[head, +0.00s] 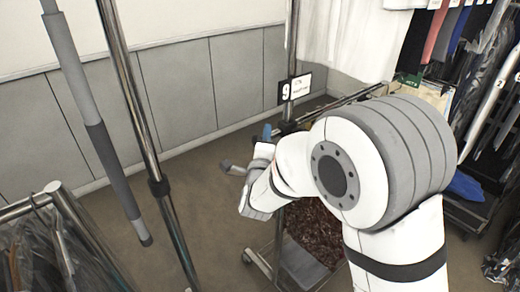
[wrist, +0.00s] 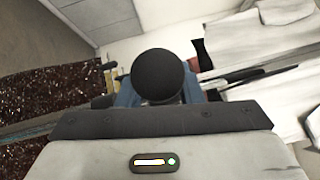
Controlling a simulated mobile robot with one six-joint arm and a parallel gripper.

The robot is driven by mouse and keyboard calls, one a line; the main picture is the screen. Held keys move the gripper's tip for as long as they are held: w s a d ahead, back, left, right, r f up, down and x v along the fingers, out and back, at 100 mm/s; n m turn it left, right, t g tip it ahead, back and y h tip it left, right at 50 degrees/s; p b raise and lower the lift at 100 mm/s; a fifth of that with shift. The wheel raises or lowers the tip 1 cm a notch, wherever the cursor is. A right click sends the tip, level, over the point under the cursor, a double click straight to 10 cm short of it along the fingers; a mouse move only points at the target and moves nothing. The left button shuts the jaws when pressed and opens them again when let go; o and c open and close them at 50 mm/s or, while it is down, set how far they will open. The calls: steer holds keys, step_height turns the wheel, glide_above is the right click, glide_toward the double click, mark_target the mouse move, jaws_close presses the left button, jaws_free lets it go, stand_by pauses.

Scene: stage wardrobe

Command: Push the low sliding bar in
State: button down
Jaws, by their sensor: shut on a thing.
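A black round end (wrist: 158,76), which looks like the end of the sliding bar, sits between the blue fingers of my gripper (wrist: 158,96) in the wrist view. My gripper is shut on it. The length of the bar behind this end is hidden in the wrist view. In the head view my gripper (head: 250,150) is low at the clothes rack's near post, left of my arm's big joint. A short grey piece sticks out to its left; I cannot tell whether it is bar or finger. My arm hides much of the rack.
A rack post with a "9" sign (head: 294,89) stands behind my gripper. A chrome post (head: 135,100) and a hanging grey pole (head: 95,130) stand at left. Bagged clothes (head: 50,250) hang front left, more at right. Carpet left of my gripper is clear.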

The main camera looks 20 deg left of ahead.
steer(key=shift+w+d, duration=0.1)
steer(key=c, duration=1.3)
jaws_free()
steer(key=b+v, duration=0.2)
steer(key=v, duration=0.6)
steer(key=shift+c, duration=0.5)
